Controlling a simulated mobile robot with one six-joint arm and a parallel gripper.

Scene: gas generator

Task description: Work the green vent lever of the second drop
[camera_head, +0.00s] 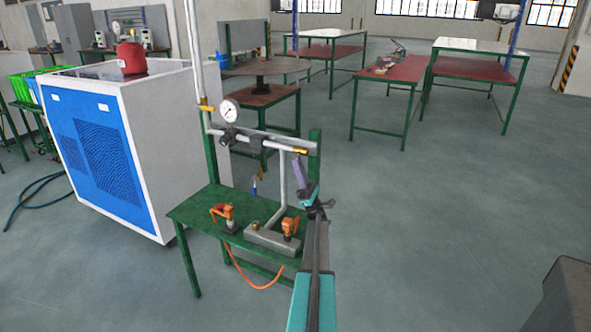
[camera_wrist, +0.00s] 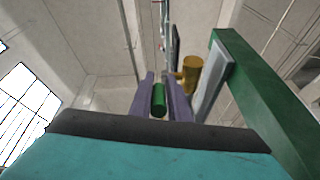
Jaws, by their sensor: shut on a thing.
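My gripper (camera_head: 298,165) has purple fingers and is at the right end of the pipe on the green stand. In the wrist view my gripper (camera_wrist: 161,88) is shut on the green vent lever (camera_wrist: 158,102), which shows as a green cylinder between the fingers. A brass fitting (camera_wrist: 192,74) is just right of the fingers there. In the head view a brass fitting (camera_head: 300,150) is at the pipe's right end, above the fingers. The green lever cannot be made out in the head view. A blue-tipped hanging piece (camera_head: 254,187) is further left.
A pressure gauge (camera_head: 230,111) stands above the pipe. The green bench (camera_head: 196,213) holds orange fittings (camera_head: 223,212) and a grey block (camera_head: 272,240). A blue-fronted cabinet (camera_head: 154,150) is close on the left. A green post (camera_wrist: 262,100) is close right of my gripper. Open floor lies right.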

